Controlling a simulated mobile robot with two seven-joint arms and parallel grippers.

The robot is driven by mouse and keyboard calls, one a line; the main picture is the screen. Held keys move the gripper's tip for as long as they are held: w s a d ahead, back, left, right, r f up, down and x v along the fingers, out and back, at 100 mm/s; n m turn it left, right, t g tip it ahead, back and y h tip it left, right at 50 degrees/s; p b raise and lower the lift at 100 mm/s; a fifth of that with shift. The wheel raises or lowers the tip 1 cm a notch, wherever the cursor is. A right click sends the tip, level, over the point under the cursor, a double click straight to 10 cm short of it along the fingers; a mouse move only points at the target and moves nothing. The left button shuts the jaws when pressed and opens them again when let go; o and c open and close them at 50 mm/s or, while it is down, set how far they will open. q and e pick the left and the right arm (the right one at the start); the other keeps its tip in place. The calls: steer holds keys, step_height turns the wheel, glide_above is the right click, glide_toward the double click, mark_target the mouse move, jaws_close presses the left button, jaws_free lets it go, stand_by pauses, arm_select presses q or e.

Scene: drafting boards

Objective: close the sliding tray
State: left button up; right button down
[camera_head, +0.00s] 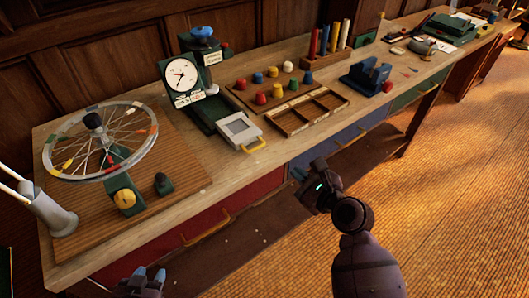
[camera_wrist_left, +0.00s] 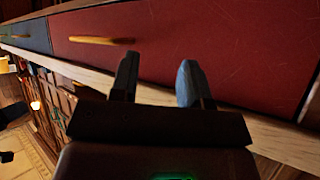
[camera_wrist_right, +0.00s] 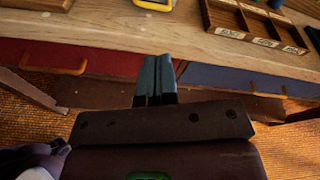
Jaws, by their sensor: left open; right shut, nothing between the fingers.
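The sliding tray (camera_head: 240,131) is a pale grey tray with a yellow handle (camera_head: 254,146). It sticks out toward the bench's front edge from the base of a green clock device (camera_head: 199,110). Its front edge and handle also show at the top of the right wrist view (camera_wrist_right: 153,5). My right gripper (camera_head: 299,174) is shut and empty, in front of the bench, lower right of the tray and apart from it. My left gripper (camera_head: 147,276) is open and empty, low before the red drawer (camera_wrist_left: 240,50), far from the tray.
A wheel (camera_head: 100,142) on a wooden board stands left of the clock device. A compartment box (camera_head: 307,110) and coloured pegs (camera_head: 277,92) lie to the right. Red and blue drawers (camera_head: 340,143) line the bench front. The bench top just before the tray is clear.

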steer(key=w+a+f+m, duration=0.1)
steer(key=w+a, duration=0.1)
steer(key=w, duration=0.1)
steer(key=w+a+f+m+b, duration=0.1)
steer(key=w+a, duration=0.2)
steer(key=w+a+f+m, duration=0.1)
steer(key=w+a+m, duration=0.1)
steer(key=w+a, duration=0.1)
steer(key=shift+w+g+b, duration=0.2)
steer(key=shift+g+b, duration=0.1)
steer(key=shift+b, duration=0.1)
steer(key=shift+w+a+f, duration=0.15)
steer(key=shift+w+a, duration=0.2)
steer(key=shift+w, duration=0.15)
steer(key=shift+w, duration=0.15)
